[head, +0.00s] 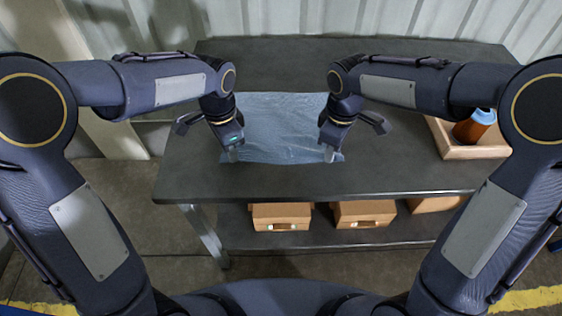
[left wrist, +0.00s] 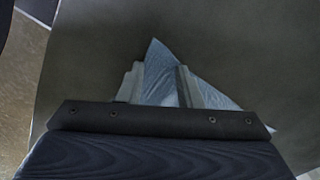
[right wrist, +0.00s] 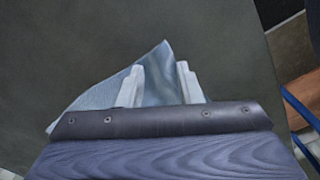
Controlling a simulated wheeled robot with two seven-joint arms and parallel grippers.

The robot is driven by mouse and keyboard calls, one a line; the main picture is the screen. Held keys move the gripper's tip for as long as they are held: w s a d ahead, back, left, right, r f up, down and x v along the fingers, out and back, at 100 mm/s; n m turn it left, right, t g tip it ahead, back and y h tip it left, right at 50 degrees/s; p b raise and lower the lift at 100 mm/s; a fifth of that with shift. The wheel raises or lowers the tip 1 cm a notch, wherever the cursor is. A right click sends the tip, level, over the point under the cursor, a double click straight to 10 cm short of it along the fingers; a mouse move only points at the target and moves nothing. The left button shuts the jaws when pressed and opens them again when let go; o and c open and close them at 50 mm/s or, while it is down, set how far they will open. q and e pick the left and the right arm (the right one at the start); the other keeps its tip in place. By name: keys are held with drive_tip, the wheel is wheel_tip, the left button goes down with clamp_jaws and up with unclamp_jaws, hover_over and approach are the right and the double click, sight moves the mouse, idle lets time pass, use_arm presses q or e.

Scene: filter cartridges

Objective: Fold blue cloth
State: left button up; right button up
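The blue cloth (head: 283,128) lies spread out on the dark table, with small wrinkles. My left gripper (head: 234,156) is at its near left corner, and my right gripper (head: 328,154) is at its near right corner. In the left wrist view a pointed corner of the cloth (left wrist: 160,80) shows between two parted fingers (left wrist: 157,82). In the right wrist view a cloth corner (right wrist: 155,75) lies between and behind two parted fingers (right wrist: 160,82). Neither pair is closed on the cloth.
The dark table (head: 390,178) is bare in front of the cloth and behind it. A wooden tray (head: 478,152) holding an orange bottle with a blue top (head: 474,126) stands at the right. Several orange-brown boxes (head: 281,216) sit on the lower shelf.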

use_arm(q)
clamp_jaws()
use_arm(e)
clamp_jaws()
drive_tip(key=shift+f, duration=0.1)
drive_tip(key=shift+d, duration=0.1)
